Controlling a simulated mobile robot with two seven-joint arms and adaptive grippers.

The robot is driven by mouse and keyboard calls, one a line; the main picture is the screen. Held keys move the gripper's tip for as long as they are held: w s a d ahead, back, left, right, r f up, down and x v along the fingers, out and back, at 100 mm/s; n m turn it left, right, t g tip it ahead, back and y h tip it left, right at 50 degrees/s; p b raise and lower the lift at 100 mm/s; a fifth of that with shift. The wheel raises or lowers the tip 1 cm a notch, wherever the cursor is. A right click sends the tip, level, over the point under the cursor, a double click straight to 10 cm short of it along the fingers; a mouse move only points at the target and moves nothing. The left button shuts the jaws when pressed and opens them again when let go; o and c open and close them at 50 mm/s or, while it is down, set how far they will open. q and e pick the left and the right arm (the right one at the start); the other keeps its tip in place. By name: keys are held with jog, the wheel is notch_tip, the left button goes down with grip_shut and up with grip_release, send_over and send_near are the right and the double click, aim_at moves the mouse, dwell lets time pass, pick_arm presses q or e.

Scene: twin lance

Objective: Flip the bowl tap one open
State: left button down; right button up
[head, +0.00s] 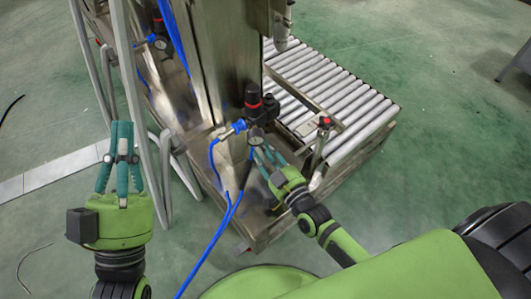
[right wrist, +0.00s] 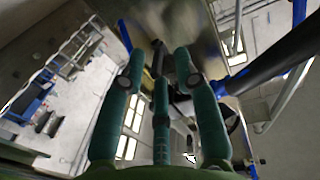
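I cannot pick out a bowl tap for certain. A black regulator with a red ring (head: 254,98) and a small round gauge (head: 257,137) sits on the metal machine post, with a blue hose joined to it. A black tapered piece (head: 247,172) hangs below it. My right gripper (head: 262,152) is just below and right of the gauge; contact cannot be told. Its teal fingers also show in the right wrist view (right wrist: 160,62), their tips apart, with a dark piece beyond. My left gripper (head: 122,128) is at the left, upright and empty, its fingertips close together.
A post with a red-topped knob (head: 324,122) stands right of my right gripper. Grey frame legs (head: 165,175) rise close to my left gripper. A blue hose (head: 215,240) trails to the floor.

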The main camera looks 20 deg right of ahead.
jog(key=v, duration=1.2)
dwell(0.4)
